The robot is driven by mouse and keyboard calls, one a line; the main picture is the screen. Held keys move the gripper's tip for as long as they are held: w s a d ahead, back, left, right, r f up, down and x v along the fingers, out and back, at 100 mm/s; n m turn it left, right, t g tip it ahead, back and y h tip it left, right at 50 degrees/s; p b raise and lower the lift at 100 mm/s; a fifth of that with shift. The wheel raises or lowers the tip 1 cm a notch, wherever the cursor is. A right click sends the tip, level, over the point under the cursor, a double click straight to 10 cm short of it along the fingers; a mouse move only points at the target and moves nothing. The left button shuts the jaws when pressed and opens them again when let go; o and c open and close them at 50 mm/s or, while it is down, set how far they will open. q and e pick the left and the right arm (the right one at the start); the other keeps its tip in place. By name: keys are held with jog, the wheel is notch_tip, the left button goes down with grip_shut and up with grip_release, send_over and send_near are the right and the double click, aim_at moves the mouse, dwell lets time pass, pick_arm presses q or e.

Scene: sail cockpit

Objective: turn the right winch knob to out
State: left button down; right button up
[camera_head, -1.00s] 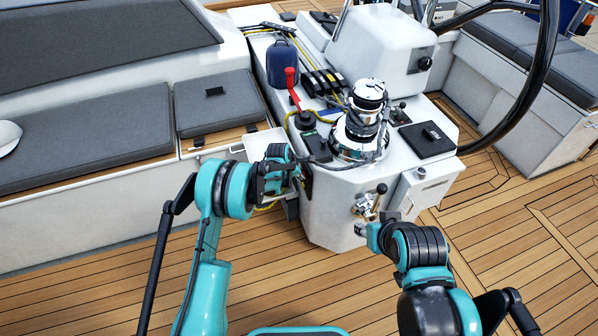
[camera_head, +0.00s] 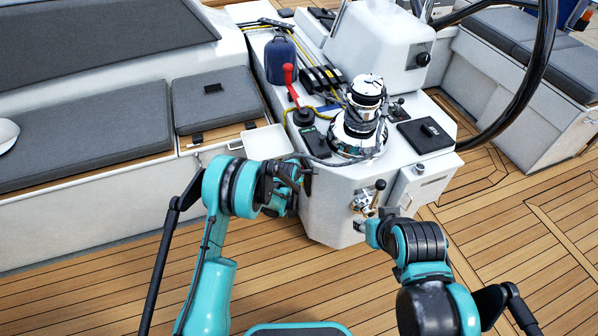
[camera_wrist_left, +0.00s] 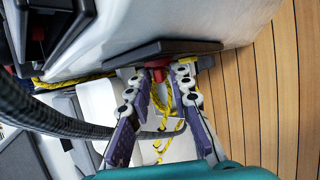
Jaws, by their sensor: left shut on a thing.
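My left gripper (camera_head: 300,178) is at the left side of the white console (camera_head: 335,205), below its top. In the left wrist view its two fingers (camera_wrist_left: 160,80), with purple pads, close around a small red knob-like part (camera_wrist_left: 158,74) under a dark plate (camera_wrist_left: 165,50). Most of that part is hidden by the fingers, and I cannot read any setting on it. My right gripper (camera_head: 372,232) is near the console's front face, below a chrome fitting (camera_head: 364,203) with a black-tipped lever. Its fingers are too small to tell open from shut.
A chrome winch (camera_head: 362,130) with rope stands on the console. A red handle (camera_head: 289,80) and blue bag (camera_head: 281,62) are behind it. Yellow rope (camera_wrist_left: 165,105) hangs beyond my left fingers. A grey-cushioned bench (camera_head: 215,98) lies left; a black wheel (camera_head: 535,75) is right.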

pick_arm(q)
jog(key=c, duration=1.7)
grip_release()
jog(key=shift+f, duration=0.1)
jog(key=shift+o, duration=0.5)
jog(key=shift+w+f, duration=0.15)
jog(key=v, duration=1.2)
jog(key=shift+w, duration=0.1)
